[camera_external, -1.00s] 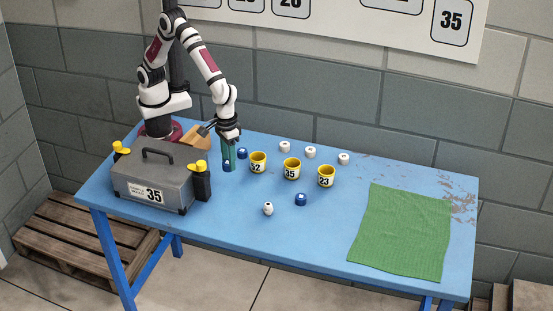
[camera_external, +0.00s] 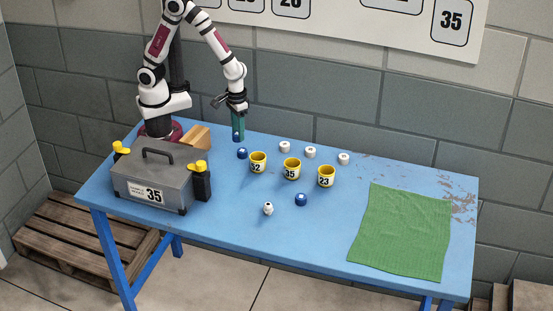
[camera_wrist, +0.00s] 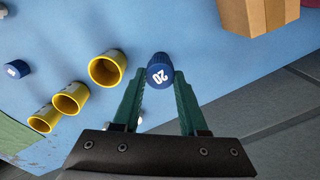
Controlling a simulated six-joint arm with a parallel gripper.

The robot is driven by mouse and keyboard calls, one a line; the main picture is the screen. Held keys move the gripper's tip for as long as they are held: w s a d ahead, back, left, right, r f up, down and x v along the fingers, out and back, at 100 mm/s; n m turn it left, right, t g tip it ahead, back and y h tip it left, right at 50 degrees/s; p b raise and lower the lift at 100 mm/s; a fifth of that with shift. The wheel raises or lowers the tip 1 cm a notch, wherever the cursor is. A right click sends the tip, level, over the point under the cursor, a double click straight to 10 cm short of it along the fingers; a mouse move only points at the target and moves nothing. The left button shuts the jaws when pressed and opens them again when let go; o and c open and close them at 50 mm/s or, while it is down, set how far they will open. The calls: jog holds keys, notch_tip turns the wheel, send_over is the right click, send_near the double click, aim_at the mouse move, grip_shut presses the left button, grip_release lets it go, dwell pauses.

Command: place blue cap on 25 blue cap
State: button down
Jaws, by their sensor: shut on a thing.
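My gripper (camera_external: 238,125) is shut on a blue cap (camera_wrist: 160,70) and holds it above the back left of the table. In the wrist view, the green fingers (camera_wrist: 158,90) press its sides and its top reads 20. A third blue cap (camera_external: 300,199) stands in front of the cups. I cannot read a 25 on either standing cap.
Yellow cups marked 35 (camera_external: 291,169) and 23 (camera_external: 326,177) stand to the right. Several white caps stand behind, one (camera_external: 268,208) in front. A green cloth (camera_external: 402,235) lies right.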

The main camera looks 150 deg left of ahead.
jog(key=f, duration=0.1)
jog(key=a+f, duration=0.1)
jog(key=f, duration=0.3)
jog(key=shift+s+a, duration=0.25)
jog(key=shift+a, duration=0.05)
jog(key=shift+f, duration=0.15)
jog(key=shift+c, duration=2.2)
grip_release()
notch_tip(320, 180, up, 12)
jog(key=s+d+r+m, duration=0.2)
jog(key=s+d+m, duration=0.1)
jog(key=d+m, duration=0.4)
jog(key=s+d+r+m+y, duration=0.1)
jog(key=s+d+r+m, duration=0.1)
jog(key=d+m, duration=0.4)
jog(key=s+d+r+m, duration=0.2)
jog(key=d+m, duration=0.5)
jog(key=m, duration=0.4)
jog(key=shift+s+d+m+y, duration=0.3)
jog(key=shift+s+m+y, duration=0.1)
jog(key=shift+s, duration=0.45)
